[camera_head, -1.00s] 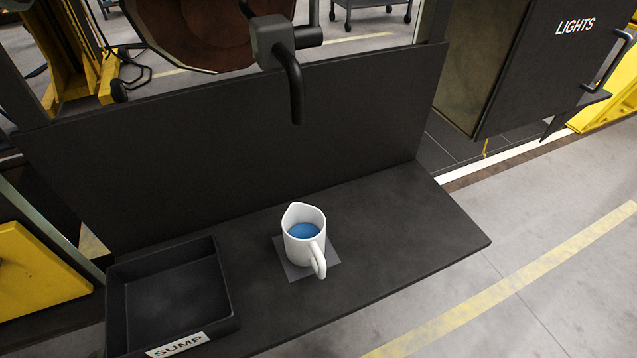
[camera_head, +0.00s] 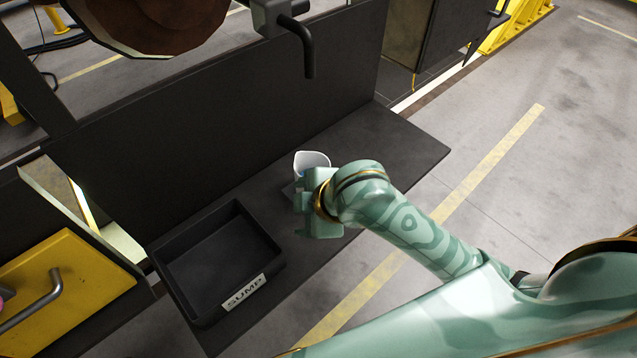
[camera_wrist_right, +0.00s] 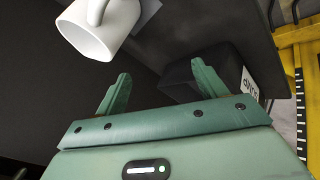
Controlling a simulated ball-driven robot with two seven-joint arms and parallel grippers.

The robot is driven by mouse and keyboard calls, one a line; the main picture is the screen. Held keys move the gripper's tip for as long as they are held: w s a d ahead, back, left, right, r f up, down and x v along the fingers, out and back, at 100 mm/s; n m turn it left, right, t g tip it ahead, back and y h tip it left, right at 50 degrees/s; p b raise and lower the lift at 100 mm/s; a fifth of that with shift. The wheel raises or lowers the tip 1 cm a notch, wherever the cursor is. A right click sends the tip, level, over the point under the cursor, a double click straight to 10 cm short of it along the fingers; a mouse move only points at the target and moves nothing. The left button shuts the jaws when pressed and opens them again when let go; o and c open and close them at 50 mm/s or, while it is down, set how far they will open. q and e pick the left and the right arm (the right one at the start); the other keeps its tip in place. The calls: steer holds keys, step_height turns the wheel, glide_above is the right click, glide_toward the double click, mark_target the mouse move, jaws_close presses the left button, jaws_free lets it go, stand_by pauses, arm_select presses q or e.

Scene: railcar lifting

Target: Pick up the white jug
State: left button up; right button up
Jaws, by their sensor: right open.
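The white jug (camera_head: 312,158) stands on the dark shelf, partly hidden behind my right gripper (camera_head: 304,196) in the head view. A bit of blue shows inside it, and a small corner of the grey mat is visible beside it. In the right wrist view the jug (camera_wrist_right: 88,38) is at the upper left, with its handle at the top edge. My right gripper (camera_wrist_right: 161,84) is open with its two fingers spread. The space between the fingers is empty, and the jug lies beyond and left of them. My left gripper is not in view.
A black tray labelled SUMP (camera_head: 215,262) sits on the shelf (camera_head: 385,150) left of the jug; it also shows in the wrist view (camera_wrist_right: 222,58). The shelf's right end is clear.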

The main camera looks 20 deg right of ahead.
steer(key=w+d+r+n+g+h, duration=0.1)
steer(key=d+r+n+g, duration=0.1)
steer(key=w+d+r+n+g+h, duration=0.1)
steer(key=d+r+n+g, duration=0.1)
steer(key=d, duration=0.1)
steer(key=w+d+r+n+g+h, duration=0.1)
steer(key=w+d+r+n+g, duration=0.1)
steer(key=d, duration=0.1)
steer(key=shift+d+r+n+g, duration=0.1)
steer(key=shift+r+n+g, duration=0.2)
steer(key=shift+d+f, duration=0.2)
steer(key=shift+d, duration=0.05)
step_height(320, 180, down, 6)
steer(key=b, duration=0.2)
steer(key=shift+f+b, duration=0.1)
steer(key=shift+b, duration=0.3)
steer(key=f, duration=0.1)
steer(key=f+b, duration=0.2)
steer(key=f, duration=0.1)
steer(key=shift+w+a, duration=0.2)
steer(key=shift+a, duration=0.15)
steer(key=shift+w+f, duration=0.1)
steer(key=shift+f, duration=0.4)
steer(key=shift+r, duration=0.1)
